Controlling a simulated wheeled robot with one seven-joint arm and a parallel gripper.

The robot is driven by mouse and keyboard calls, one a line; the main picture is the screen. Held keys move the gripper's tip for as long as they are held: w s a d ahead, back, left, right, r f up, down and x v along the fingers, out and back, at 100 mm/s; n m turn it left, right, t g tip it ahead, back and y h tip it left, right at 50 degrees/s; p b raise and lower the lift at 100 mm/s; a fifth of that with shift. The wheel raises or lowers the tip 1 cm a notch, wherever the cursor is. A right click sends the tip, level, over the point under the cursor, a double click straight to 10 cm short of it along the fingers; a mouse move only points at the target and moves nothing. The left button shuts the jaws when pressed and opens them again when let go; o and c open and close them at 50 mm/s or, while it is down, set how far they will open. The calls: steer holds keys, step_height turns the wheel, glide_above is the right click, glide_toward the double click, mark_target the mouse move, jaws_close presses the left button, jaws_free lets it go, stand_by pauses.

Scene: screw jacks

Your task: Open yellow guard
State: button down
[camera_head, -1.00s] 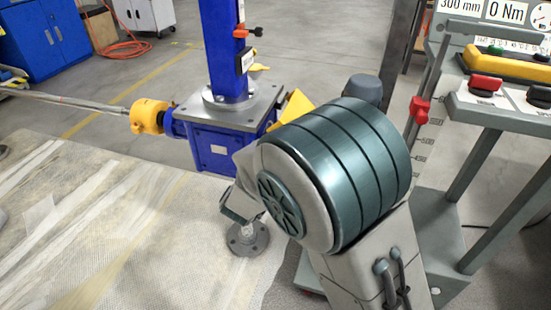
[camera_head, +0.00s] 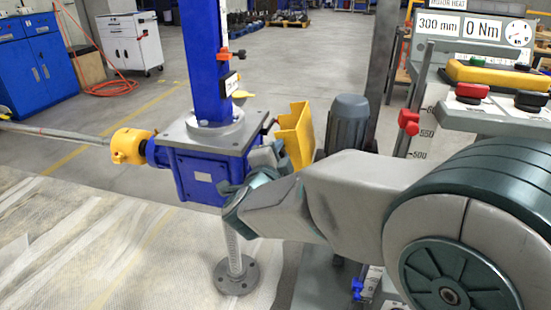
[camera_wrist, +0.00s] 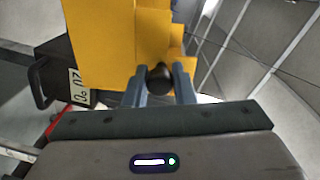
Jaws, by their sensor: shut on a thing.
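The yellow guard (camera_head: 298,130) stands just right of the blue gearbox in the head view, beside the grey motor. In the wrist view the guard (camera_wrist: 120,45) fills the top middle, with its stepped right edge visible. A round black knob (camera_wrist: 160,76) sits at its lower edge. My gripper (camera_wrist: 160,84) is shut on this knob, one finger on each side. In the head view my gripper (camera_head: 266,158) is at the near side of the guard, and my wrist hides the guard's lower part and the knob.
The blue gearbox (camera_head: 200,170) carries a blue column (camera_head: 208,60). A yellow coupling (camera_head: 130,146) joins a shaft at the left. The grey motor (camera_head: 347,122) stands close to the guard's right. A control panel (camera_head: 480,85) with red and black buttons is at the right.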

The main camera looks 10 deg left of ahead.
stand_by(0.4)
steer(key=c, duration=1.2)
jaws_free()
steer(key=s+p, duration=0.2)
steer(key=s, duration=1.2)
steer(key=shift+r+p, duration=0.3)
steer(key=shift+r, duration=0.1)
steer(key=w+d+r+n+g+y+p, duration=0.3)
steer(key=r+n+p, duration=0.2)
steer(key=r+p, duration=0.25)
steer(key=w+d+r+n+g+y+p, duration=0.35)
steer(key=r+p, duration=0.25)
steer(key=p, duration=0.2)
steer(key=s+d+r+n+g+h+p, duration=0.2)
steer(key=s+d+p, duration=0.4)
steer(key=d, duration=0.5)
steer(key=s+d+r+n+g+h+p, duration=0.3)
steer(key=s+d+g+p, duration=0.3)
steer(key=d, duration=0.5)
steer(key=shift+s+d+r+h, duration=0.25)
steer(key=shift+s+d+h, duration=0.25)
steer(key=shift+s, duration=0.75)
